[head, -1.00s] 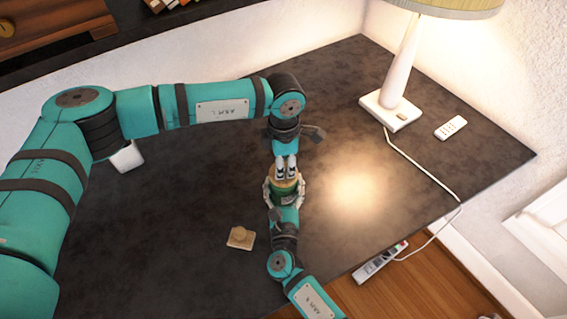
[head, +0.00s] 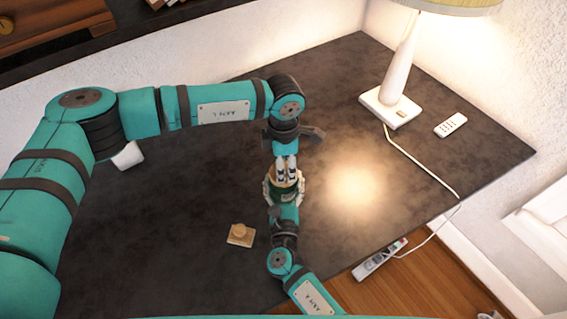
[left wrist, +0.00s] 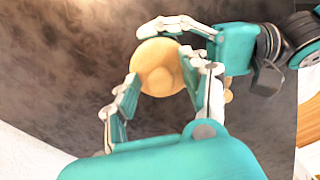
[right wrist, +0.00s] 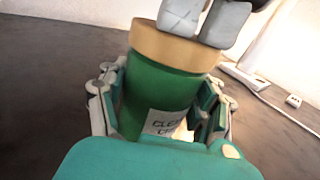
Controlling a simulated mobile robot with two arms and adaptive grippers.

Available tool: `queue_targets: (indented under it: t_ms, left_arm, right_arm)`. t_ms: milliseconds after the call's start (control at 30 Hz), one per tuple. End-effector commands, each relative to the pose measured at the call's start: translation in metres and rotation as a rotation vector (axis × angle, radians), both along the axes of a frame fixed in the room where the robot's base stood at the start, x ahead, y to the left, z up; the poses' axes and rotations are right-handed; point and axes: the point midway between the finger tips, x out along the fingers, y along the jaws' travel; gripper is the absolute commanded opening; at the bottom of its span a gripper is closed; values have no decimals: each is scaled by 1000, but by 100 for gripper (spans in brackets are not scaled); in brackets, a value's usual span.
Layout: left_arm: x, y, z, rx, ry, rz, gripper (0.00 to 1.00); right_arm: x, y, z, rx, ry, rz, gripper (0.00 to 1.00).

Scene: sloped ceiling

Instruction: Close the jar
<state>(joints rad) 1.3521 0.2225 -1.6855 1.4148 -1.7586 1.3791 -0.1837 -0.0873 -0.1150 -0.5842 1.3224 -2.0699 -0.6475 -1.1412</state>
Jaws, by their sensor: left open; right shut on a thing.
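A green jar (right wrist: 165,90) with a white label stands upright in my right gripper (right wrist: 160,108), which is shut around its body. A round wooden lid (right wrist: 175,43) sits on the jar's mouth; its knob shows in the left wrist view (left wrist: 185,68). I cannot tell how firmly the lid is seated. My left gripper (head: 287,178) is open just above the lid, pointing down at it. In the right wrist view its grey fingertips (right wrist: 204,20) overlap the lid's top and hide the knob. In the head view the grippers hide most of the jar.
A square wooden piece with a knob (head: 240,235) lies on the dark table (head: 190,200) left of the jar. A white lamp (head: 397,75), a remote (head: 450,125) and a cable are at the right. A power strip (head: 380,260) lies beyond the table's edge. The table's middle is mostly clear.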

Motion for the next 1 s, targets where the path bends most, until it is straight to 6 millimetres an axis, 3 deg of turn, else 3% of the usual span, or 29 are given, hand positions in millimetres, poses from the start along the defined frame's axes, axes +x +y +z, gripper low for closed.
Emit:
queue_targets:
  t_ms: [233,500,700,1000]
  left_arm:
    - [0,0,18,0,0,0,48]
    - [1,0,75,0,-3,-1,48]
    - [1,0,107,-1,-1,0,48]
    - [0,0,120,0,1,0,48]
  right_arm:
    - [0,0,1,0,-2,0,6]
    - [0,0,1,0,-1,0,6]
    - [0,0,1,0,-1,0,6]
    - [0,0,1,0,-2,0,6]
